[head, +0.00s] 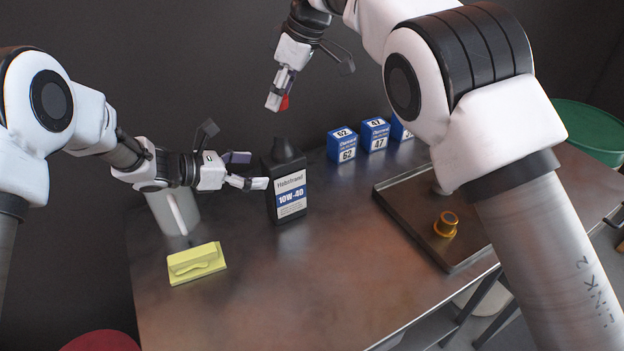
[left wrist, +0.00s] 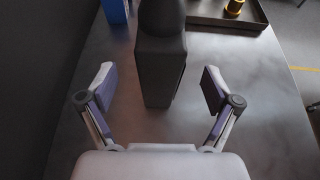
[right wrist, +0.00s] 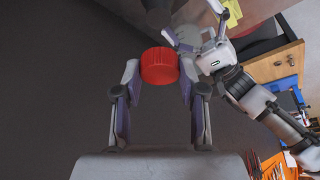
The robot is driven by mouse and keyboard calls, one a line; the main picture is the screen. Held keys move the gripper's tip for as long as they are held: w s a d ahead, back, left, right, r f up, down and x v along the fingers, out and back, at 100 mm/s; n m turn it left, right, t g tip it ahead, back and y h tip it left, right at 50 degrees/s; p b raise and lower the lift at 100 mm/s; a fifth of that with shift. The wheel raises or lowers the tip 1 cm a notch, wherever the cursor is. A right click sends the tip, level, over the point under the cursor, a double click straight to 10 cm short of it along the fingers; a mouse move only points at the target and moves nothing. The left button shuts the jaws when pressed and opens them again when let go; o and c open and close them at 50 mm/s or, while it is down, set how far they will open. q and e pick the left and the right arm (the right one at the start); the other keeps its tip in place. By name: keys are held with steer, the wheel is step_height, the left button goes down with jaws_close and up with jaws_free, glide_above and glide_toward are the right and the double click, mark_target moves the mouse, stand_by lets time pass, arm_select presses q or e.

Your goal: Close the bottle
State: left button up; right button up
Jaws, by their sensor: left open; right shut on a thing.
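The black bottle (head: 290,192) with a white and blue 10W-40 label stands upright on the metal table. Its opening cannot be made out. My left gripper (head: 248,170) is open at the bottle's left side. In the left wrist view the bottle (left wrist: 161,65) shows between the spread fingers (left wrist: 158,92), with a gap on both sides. My right gripper (head: 278,97) is shut on a red cap (head: 285,103) in the air above the bottle's top. The cap (right wrist: 159,66) sits between the fingertips in the right wrist view.
A yellow-green block (head: 196,262) and a grey container (head: 174,213) stand on the left. Several blue boxes (head: 341,146) line the back. A dark tray (head: 408,222) with an orange-gold part (head: 446,224) lies on the right. The table's front middle is clear.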

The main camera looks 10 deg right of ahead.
mark_target(282, 169)
arm_select(q)
steer(key=shift+w+d, duration=0.2)
steer(key=shift+d, duration=0.15)
steer(key=shift+s+a+r, duration=0.1)
steer(key=shift+s+a, duration=0.1)
steer(key=shift+a, duration=0.25)
steer(key=x, duration=0.8)
steer(key=shift+r, duration=0.15)
steer(key=c, duration=1.6)
steer(key=shift+s, duration=0.1)
steer(key=shift+c, duration=0.2)
